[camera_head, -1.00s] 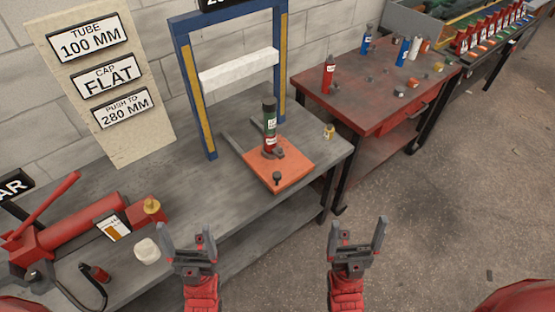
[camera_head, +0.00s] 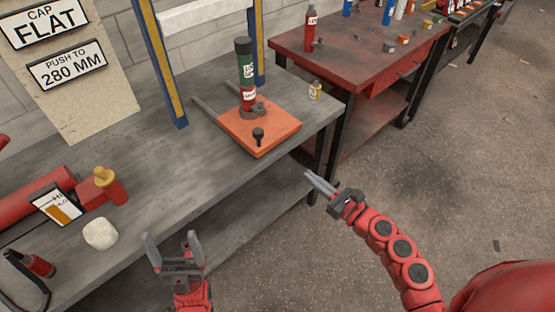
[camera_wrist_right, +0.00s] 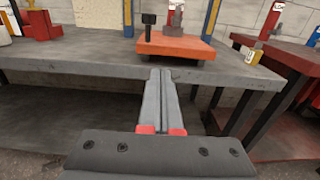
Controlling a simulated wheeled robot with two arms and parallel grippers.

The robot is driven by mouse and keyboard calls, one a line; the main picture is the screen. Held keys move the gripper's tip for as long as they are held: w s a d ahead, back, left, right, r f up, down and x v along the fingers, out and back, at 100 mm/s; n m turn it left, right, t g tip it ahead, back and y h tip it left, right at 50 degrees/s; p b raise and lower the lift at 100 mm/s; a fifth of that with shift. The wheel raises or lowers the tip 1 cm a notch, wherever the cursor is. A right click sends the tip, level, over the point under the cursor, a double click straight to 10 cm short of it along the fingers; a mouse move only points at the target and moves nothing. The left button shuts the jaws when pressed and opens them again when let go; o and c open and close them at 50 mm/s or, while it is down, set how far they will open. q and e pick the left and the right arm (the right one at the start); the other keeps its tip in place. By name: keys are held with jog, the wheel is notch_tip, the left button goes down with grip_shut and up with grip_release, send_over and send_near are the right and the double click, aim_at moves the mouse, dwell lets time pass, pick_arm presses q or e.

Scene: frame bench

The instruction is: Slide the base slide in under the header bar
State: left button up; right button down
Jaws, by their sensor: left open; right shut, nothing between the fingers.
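The base slide is an orange plate (camera_head: 260,136) on the grey bench, with a black knob (camera_head: 258,136) at its near edge. A tube with green, red and black parts (camera_head: 246,75) stands upright on it. The white header bar (camera_head: 205,14) spans the blue frame behind, cut by the top edge. My right gripper (camera_head: 308,177) is shut and empty, in front of the bench edge, apart from the plate. In the right wrist view the orange plate (camera_wrist_right: 174,46) lies beyond the shut fingers (camera_wrist_right: 160,72). My left gripper (camera_head: 172,239) is open and empty at the bench's front edge.
Two rails (camera_head: 213,115) run back from the plate toward the frame. A red hydraulic pump (camera_head: 100,186) and a white lump (camera_head: 100,234) sit at left. A red table (camera_head: 350,50) stands at right.

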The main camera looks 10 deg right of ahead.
aim_at(270, 145)
jog(key=p+x, duration=0.2)
jog(key=x, duration=1.1)
jog(key=shift+w+a, duration=0.25)
jog(key=shift+a, duration=0.1)
